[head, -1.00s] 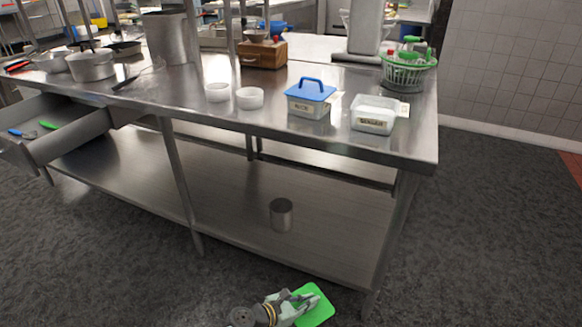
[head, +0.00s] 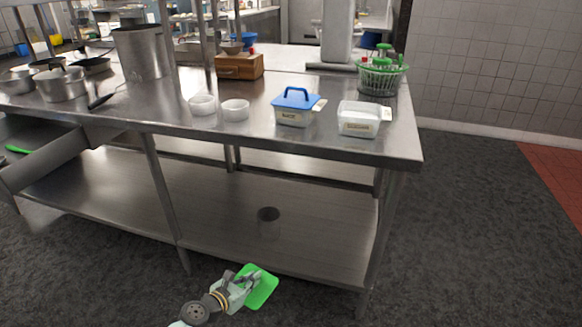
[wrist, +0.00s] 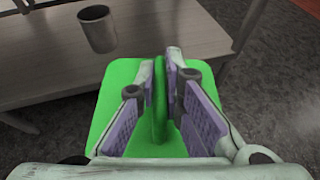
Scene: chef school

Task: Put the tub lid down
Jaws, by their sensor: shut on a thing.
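My gripper (head: 244,281) is shut on the handle of a green tub lid (head: 262,291). In the wrist view the lid (wrist: 112,120) is a flat green square with rounded corners, and its raised handle (wrist: 160,105) stands between the purple-padded fingers of my gripper (wrist: 160,92). The lid is held low, in front of the table's lower shelf. A white open tub (head: 358,120) with a label stands near the right end of the tabletop. A white tub (head: 292,116) with a blue handled lid (head: 297,98) stands left of it.
The steel table (head: 190,130) has a lower shelf (head: 325,255) bearing a metal cup (head: 268,221), also in the wrist view (wrist: 98,30). Two white bowls (head: 235,110), a wooden box (head: 240,66) and a green basket (head: 382,76) stand on top. The tabletop's front right is bare. A drawer (head: 40,160) hangs open at left.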

